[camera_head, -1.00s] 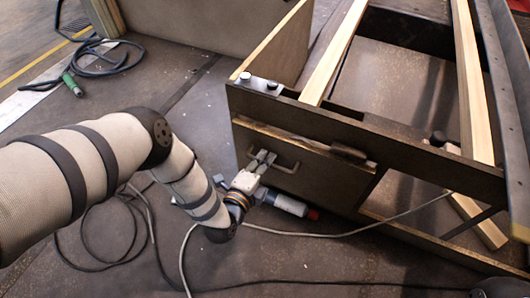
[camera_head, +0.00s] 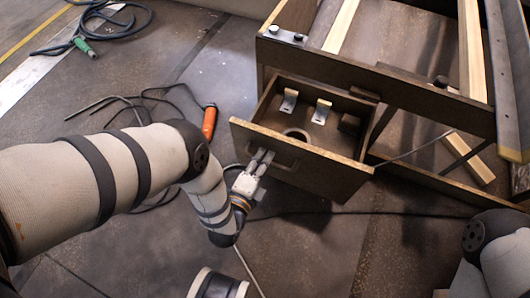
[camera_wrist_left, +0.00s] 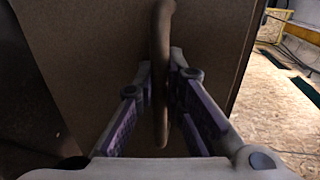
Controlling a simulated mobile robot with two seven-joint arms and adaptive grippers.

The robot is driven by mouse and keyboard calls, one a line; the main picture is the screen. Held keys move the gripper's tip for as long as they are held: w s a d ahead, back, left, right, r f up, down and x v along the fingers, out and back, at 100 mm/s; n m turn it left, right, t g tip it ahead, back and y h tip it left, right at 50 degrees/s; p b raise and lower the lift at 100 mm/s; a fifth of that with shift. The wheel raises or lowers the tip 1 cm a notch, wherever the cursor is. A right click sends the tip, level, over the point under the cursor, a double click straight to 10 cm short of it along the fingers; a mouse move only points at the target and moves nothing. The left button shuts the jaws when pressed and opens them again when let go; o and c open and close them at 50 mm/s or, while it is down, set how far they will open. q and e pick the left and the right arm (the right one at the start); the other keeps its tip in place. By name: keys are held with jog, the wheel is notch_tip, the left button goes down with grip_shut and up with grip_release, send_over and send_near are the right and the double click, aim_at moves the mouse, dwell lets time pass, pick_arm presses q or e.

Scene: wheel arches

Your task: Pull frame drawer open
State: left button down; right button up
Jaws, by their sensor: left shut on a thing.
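The frame drawer (camera_head: 310,165) is pulled out from the dark wooden frame (camera_head: 355,68), and its inside shows in the head view. Two metal angle brackets, a dark block and a ring-like thing lie in it. My left gripper (camera_head: 262,158) is at the drawer's front, at the handle. In the left wrist view the curved brown handle (camera_wrist_left: 160,60) runs between the fingers of my left gripper (camera_wrist_left: 168,95), which is shut on it. The fingers hide part of the handle in the head view. Part of my right arm shows at lower right; its gripper is out of view.
An orange-handled tool (camera_head: 209,121) with a dark cable lies on the floor left of the drawer. A green-ended hose (camera_head: 84,46) lies at upper left. A loose light wood piece (camera_head: 470,160) lies at right. Floor in front of the drawer is mostly clear.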

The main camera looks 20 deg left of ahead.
pick_arm(q)
jog(key=shift+s, duration=0.2)
jog(key=c, duration=1.7)
grip_release()
jog(key=shift+o, duration=0.2)
jog(key=v, duration=0.7)
jog(key=shift+s, duration=0.3)
jog(key=shift+r, duration=0.1)
